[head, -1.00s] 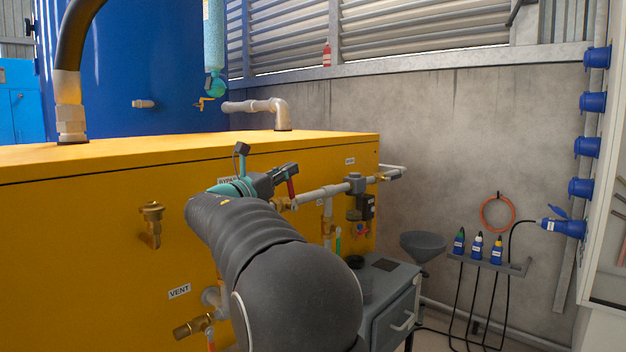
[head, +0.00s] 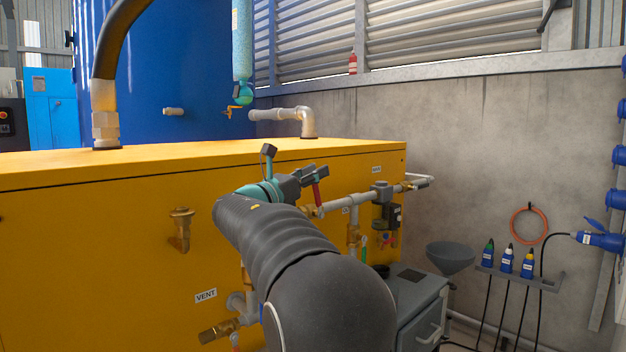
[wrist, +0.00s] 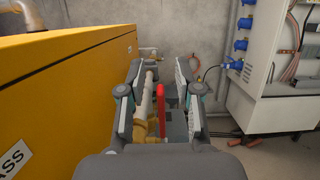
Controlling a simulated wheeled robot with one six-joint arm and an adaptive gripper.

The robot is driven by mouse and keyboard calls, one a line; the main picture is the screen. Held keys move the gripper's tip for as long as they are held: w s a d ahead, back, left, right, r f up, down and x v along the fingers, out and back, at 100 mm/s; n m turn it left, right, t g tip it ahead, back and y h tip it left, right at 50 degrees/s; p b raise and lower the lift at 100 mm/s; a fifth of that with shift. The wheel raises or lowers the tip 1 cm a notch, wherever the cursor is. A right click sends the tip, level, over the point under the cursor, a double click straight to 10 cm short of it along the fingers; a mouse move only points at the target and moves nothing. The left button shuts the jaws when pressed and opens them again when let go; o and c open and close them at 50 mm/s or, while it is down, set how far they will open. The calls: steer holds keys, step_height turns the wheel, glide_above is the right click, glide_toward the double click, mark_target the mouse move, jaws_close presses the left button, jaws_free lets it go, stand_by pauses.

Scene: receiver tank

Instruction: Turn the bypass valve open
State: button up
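The bypass valve has a red lever (head: 317,195), on a brass body at the left end of a grey pipe on the yellow tank's front. In the wrist view the red lever (wrist: 161,103) stands out from the brass valve body (wrist: 153,129). My gripper (head: 312,176) is at the lever in the head view. In the wrist view my gripper (wrist: 157,88) is open, its two fingers wide apart. The lever shows between them, with a gap to each finger. Whether the fingertips reach past the lever is unclear. My arm hides part of the panel.
The yellow tank wall (wrist: 70,85) runs close along the left of my gripper. A grey cabinet (head: 418,300) and funnel (head: 450,257) stand at right. A brass fitting (head: 181,228) and the VENT valve (head: 220,331) are left of my arm. Floor beyond is partly clear.

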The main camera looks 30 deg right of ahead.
step_height(320, 180, up, 9)
steer(key=shift+f, duration=0.2)
